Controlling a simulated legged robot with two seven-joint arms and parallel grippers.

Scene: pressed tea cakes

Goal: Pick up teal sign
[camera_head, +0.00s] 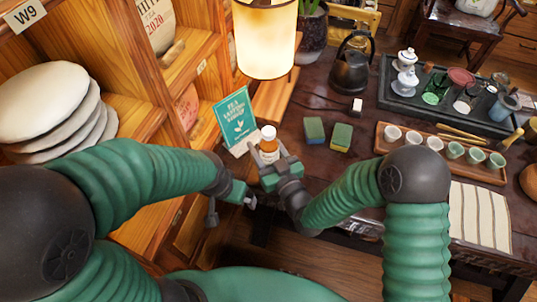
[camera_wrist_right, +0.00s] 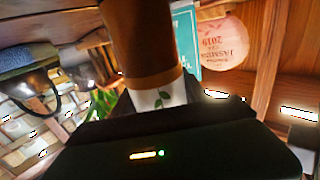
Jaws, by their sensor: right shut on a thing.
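The teal sign (camera_head: 234,116) stands upright in a pale base at the table's left edge, with white lettering and a leaf mark. In the right wrist view a strip of the teal sign (camera_wrist_right: 186,38) shows behind a brown bottle. My right gripper (camera_head: 275,166) is shut on this amber bottle (camera_head: 268,147), which has a white cap and stands upright just in front of the sign's lower right. In the right wrist view the bottle (camera_wrist_right: 143,45) shows a white label with a green leaf. My left gripper (camera_head: 232,208) is open and empty, below the sign and left of the bottle.
A lit lamp (camera_head: 264,42) stands behind the sign. Two green-and-blue sponges (camera_head: 341,137) lie right of the bottle. A wooden tray (camera_head: 486,170) of cups and a dark tea tray (camera_head: 395,99) are farther right. A wooden shelf (camera_head: 142,107) borders the left.

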